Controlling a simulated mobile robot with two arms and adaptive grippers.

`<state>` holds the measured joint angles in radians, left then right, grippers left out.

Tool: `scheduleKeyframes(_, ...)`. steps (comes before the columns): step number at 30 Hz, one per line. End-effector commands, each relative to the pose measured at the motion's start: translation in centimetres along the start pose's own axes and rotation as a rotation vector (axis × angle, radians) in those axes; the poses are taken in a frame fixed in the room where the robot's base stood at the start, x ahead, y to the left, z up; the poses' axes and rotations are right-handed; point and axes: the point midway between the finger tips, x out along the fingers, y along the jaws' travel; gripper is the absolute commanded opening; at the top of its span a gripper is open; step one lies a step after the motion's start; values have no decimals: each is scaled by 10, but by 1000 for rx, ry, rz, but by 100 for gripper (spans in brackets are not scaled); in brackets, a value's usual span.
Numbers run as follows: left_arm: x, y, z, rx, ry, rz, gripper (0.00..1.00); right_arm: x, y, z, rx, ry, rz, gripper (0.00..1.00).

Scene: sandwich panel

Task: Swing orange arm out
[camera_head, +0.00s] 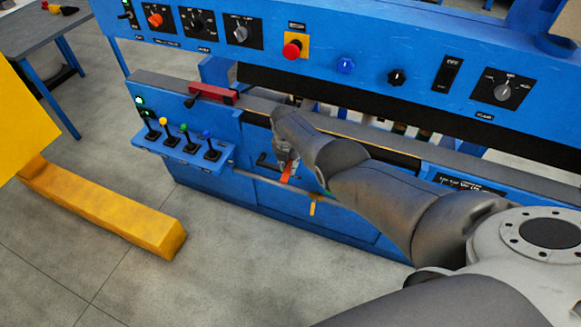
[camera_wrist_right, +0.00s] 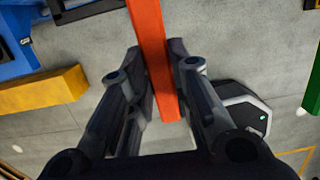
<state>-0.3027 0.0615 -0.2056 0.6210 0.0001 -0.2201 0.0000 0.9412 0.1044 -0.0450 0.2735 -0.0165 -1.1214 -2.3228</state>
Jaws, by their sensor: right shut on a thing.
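The orange arm (camera_wrist_right: 152,35) is a flat, straight bar that runs down from the top of the right wrist view, between my fingers. My right gripper (camera_wrist_right: 158,72) has a finger on each side of it and is shut on it. In the head view the right gripper (camera_head: 285,155) is at the front of the blue machine, below its grey ledge. Only a small piece of the orange arm (camera_head: 287,174) shows there, below the fingers. The rest is hidden by my gripper and forearm. My left gripper is not in view.
The blue machine (camera_head: 222,187) has a panel of knobs above and a shelf of small levers (camera_head: 185,148) at left. A yellow beam (camera_head: 100,210) lies on the floor at left. A grey table (camera_head: 40,28) stands behind. The grey floor in front is clear.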

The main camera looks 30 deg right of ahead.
Motion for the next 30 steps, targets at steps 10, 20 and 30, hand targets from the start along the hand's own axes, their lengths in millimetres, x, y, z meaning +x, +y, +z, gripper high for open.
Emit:
scheduleKeyframes(10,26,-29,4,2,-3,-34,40,-16,4,3,2,133,11,0)
scheduleKeyframes(20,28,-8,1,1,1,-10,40,-22,4,2,-1,158,13,0)
scheduleKeyframes(30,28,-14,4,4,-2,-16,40,-21,4,2,-1,158,12,35)
